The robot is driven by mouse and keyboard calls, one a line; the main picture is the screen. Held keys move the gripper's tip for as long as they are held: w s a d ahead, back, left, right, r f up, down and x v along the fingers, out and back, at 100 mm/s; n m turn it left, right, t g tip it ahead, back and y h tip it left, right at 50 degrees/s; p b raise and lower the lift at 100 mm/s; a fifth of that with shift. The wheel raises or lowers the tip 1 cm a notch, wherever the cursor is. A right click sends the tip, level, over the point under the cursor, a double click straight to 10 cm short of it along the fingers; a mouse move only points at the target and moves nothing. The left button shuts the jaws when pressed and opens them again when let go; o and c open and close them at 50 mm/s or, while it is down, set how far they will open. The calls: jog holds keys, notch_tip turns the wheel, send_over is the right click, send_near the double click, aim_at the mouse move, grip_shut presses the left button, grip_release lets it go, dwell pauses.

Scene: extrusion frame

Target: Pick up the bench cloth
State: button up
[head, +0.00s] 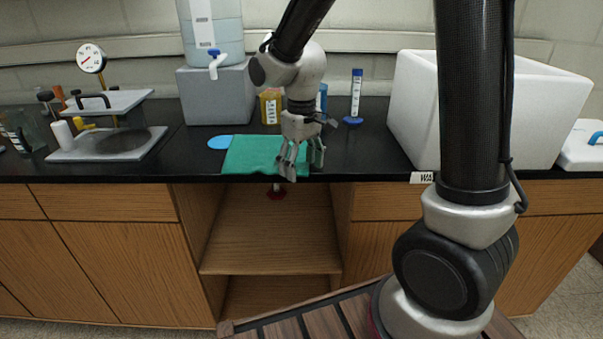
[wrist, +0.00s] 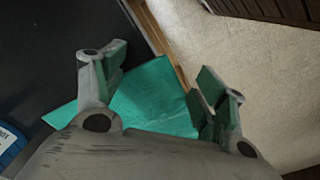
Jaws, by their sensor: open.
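The bench cloth (head: 250,157) is a flat green cloth on the black bench top, at the front edge in the middle of the head view. It also shows in the wrist view (wrist: 150,92), between and beyond the fingers. My gripper (head: 302,168) is open and empty, over the right part of the cloth close to the bench's front edge. In the wrist view my gripper (wrist: 160,85) has its fingers spread wide, one on each side of the cloth. The fingers hide part of the cloth. I cannot tell whether the fingertips touch it.
A blue disc (head: 219,142) lies left of the cloth. Behind stand a yellow container (head: 271,106), a blue-capped tube (head: 356,95) and a grey block (head: 216,95) under a water jug (head: 211,30). A white tub (head: 412,100) stands right, a gauge apparatus (head: 105,125) left. Open shelves (head: 270,235) lie below.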

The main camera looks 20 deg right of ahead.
jog(key=shift+f, duration=0.1)
jog(key=shift+f, duration=0.1)
jog(key=shift+s, duration=0.1)
jog(key=c, duration=0.6)
notch_tip(320, 180, up, 5)
jog(key=shift+r, duration=0.15)
grip_shut()
notch_tip(320, 180, up, 7)
notch_tip(320, 180, up, 18)
